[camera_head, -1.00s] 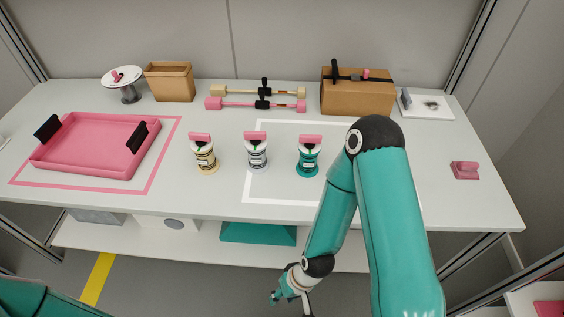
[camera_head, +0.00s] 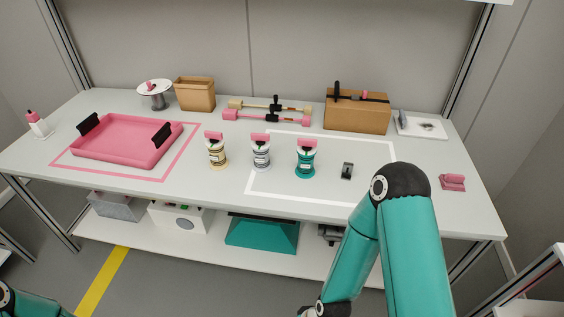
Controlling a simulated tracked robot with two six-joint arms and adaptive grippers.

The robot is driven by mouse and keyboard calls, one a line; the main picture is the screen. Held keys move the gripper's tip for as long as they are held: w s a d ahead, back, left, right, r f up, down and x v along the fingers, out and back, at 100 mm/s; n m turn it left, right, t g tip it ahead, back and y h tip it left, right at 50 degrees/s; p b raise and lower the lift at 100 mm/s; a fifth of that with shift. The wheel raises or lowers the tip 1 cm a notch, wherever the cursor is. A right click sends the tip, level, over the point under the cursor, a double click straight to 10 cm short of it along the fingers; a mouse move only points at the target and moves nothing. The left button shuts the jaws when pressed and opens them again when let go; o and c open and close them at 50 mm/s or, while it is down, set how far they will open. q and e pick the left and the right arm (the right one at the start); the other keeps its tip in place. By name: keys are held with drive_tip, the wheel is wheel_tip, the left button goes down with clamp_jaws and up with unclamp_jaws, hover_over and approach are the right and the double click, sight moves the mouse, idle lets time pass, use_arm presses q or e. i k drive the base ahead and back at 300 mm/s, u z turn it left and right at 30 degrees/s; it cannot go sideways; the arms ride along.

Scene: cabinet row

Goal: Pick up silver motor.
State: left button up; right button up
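The silver motor (camera_head: 261,157) is a short upright silver cylinder with a pink handle on top. It stands on the white table (camera_head: 100,187) between a gold motor (camera_head: 217,157) on its left and a teal motor (camera_head: 305,162) on its right. My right arm comes up on the right and bends down in front of the table. Its wrist is cut off at the bottom edge, so the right gripper is out of the picture. Only a bit of my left arm shows at the bottom left, and its gripper is out of view. Nothing touches the silver motor.
A pink tray (camera_head: 125,148) with black handles lies at left. Behind are a brown bin (camera_head: 194,94), rods with block ends (camera_head: 265,119) and a cardboard box (camera_head: 357,117). A small dark part (camera_head: 347,170) sits right of the teal motor. A lower shelf (camera_head: 190,250) holds boxes.

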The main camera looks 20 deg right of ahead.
sight(262, 164)
drive_tip(key=u, duration=0.15)
drive_tip(key=i, duration=0.9)
drive_tip(key=z, duration=0.05)
